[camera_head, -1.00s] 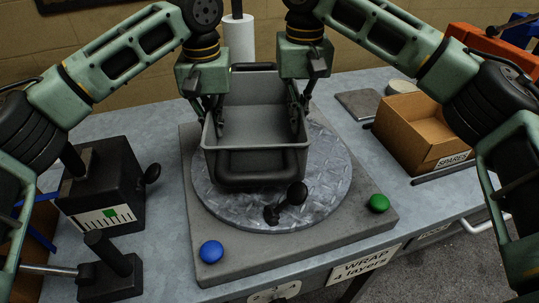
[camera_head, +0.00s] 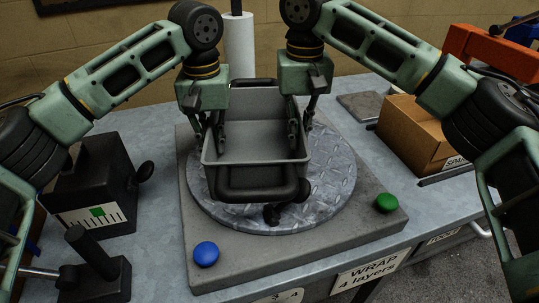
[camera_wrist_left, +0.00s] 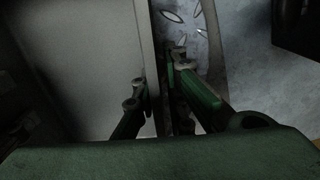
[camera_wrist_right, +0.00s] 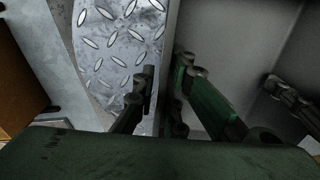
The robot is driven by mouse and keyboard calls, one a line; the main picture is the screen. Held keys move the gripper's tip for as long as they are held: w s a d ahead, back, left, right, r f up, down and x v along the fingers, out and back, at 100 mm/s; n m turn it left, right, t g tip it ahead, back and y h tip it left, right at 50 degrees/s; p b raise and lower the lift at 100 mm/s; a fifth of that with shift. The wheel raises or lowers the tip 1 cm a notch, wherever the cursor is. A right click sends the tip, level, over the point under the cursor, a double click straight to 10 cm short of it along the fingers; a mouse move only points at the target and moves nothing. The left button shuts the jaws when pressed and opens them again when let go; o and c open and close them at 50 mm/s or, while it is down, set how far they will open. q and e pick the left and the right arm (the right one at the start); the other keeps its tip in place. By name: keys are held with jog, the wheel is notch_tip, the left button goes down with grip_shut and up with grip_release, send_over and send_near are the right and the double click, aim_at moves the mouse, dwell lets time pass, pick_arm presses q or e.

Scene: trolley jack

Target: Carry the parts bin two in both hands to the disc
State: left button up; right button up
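The grey parts bin (camera_head: 255,142) with dark end handles is over the round diamond-plate disc (camera_head: 335,190) in the head view, covering much of it. I cannot tell whether it touches the disc. My left gripper (camera_head: 205,138) is at the bin's left wall, and in the left wrist view its fingers (camera_wrist_left: 155,85) straddle the wall's rim (camera_wrist_left: 150,45). My right gripper (camera_head: 300,125) is at the right wall, and in the right wrist view its fingers (camera_wrist_right: 165,90) sit on both sides of that wall. Both look closed on the walls.
The disc lies on a grey base plate with a blue button (camera_head: 206,254) and a green button (camera_head: 386,203). A black knob (camera_head: 271,214) shows at the bin's near edge. A black gauge box (camera_head: 95,190) stands left, a cardboard box (camera_head: 415,130) right, a white roll (camera_head: 239,45) behind.

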pick_arm(q)
jog(key=shift+o, duration=0.9)
pick_arm(e)
jog(key=shift+o, duration=0.9)
pick_arm(q)
jog(key=shift+d, duration=0.1)
jog(key=shift+r, duration=0.1)
notch_tip(320, 180, up, 12)
jog(key=shift+f, duration=0.2)
pick_arm(e)
jog(key=shift+a, duration=0.1)
pick_arm(q)
jog(key=shift+r, duration=0.1)
pick_arm(e)
jog(key=shift+r, duration=0.3)
notch_tip(320, 180, up, 11)
jog(key=shift+r, duration=0.2)
